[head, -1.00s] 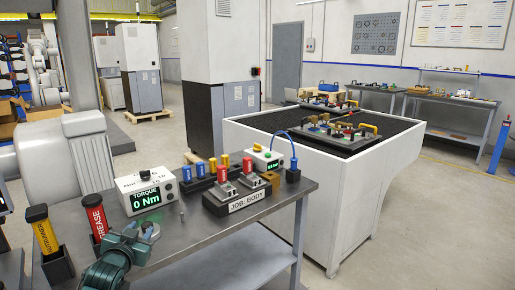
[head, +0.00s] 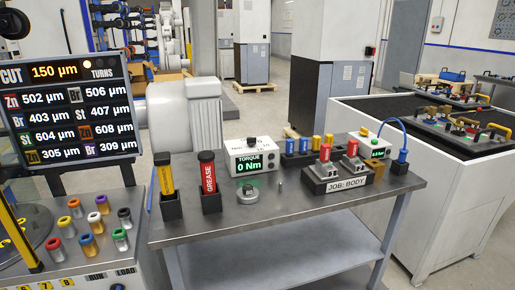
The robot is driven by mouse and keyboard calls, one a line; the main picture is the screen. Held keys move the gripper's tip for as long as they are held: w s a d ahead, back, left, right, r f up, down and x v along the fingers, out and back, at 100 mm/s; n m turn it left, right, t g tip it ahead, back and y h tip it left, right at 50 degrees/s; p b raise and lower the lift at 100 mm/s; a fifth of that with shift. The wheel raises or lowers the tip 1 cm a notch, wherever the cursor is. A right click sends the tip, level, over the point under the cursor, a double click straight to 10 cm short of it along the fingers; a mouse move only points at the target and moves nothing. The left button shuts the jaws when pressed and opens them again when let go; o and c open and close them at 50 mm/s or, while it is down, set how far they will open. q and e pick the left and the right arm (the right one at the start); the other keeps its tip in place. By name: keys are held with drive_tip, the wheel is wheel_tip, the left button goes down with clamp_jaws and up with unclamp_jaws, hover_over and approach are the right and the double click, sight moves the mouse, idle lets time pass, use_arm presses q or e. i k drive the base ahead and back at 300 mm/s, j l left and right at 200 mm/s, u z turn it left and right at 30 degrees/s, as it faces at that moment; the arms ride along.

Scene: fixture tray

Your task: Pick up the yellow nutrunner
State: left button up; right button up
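The yellow nutrunner (head: 166,180) is a yellow cylinder with a black cap and dark lettering down its side. It stands upright in a black holder (head: 171,207) at the left end of the grey metal bench (head: 310,210). A red cylinder marked GREASE (head: 208,177) stands in a similar holder just to its right. Neither of my grippers shows in the head view now, so I cannot see their state or distance from the nutrunner.
Right of the grease are a white torque box (head: 253,155), a round metal puck (head: 248,195) and a JOB: BODY fixture (head: 336,176). At left, a panel with several coloured-top vials (head: 89,245) stands below a dark display (head: 68,112). Bare bench lies along the front.

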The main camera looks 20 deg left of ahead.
sight(162, 160)
drive_tip(key=k+j+u, duration=0.1)
drive_tip(key=u, duration=1.2)
